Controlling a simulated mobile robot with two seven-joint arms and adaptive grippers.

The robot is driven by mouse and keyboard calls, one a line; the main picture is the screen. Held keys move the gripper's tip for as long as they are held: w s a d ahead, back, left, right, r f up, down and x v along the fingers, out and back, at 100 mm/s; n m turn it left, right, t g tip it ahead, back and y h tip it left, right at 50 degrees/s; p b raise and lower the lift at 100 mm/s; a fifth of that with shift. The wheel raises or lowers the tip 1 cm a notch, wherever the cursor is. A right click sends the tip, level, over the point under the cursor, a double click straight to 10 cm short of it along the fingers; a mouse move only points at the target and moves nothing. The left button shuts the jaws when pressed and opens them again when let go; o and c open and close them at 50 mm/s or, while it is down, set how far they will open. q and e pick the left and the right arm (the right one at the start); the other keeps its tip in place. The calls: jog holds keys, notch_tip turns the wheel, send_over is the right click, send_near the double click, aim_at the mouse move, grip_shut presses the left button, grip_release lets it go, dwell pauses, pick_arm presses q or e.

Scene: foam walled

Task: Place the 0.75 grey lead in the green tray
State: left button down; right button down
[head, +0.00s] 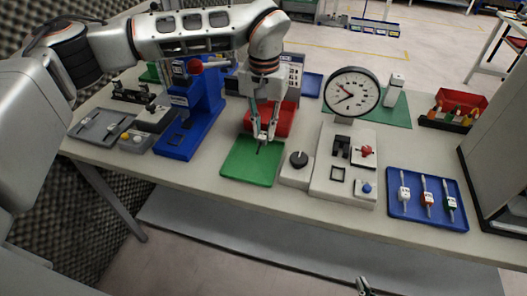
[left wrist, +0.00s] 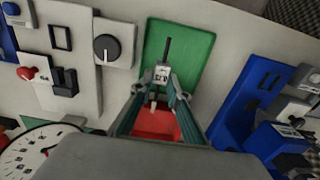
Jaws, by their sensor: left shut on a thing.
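The green tray (head: 238,172) lies flat near the front edge of the table; it also shows in the left wrist view (left wrist: 203,50). My left gripper (head: 265,133) is over this tray, pointing down. It is shut on a grey lead (left wrist: 162,73) with a pale labelled block and a dark tip end, which points over the green tray. The label is too small to read surely, and I cannot tell whether the lead touches the tray. Part of my right gripper (head: 364,286) shows at the bottom edge, away from the table.
A red bin (head: 284,122) stands just behind the green tray. A blue stand (head: 190,130) is to its left, a dial gauge (head: 351,92) and knob box (head: 297,169) to its right. A blue tray (head: 408,214) holds several leads; a grey tray (head: 92,128) holds others.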

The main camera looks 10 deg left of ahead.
aim_at(264, 133)
pick_arm(q)
jog(key=shift+f, duration=4.35)
jog(key=shift+f, duration=0.2)
jog(key=c, duration=1.9)
grip_release()
notch_tip(264, 133, up, 12)
jog(key=shift+r, duration=0.2)
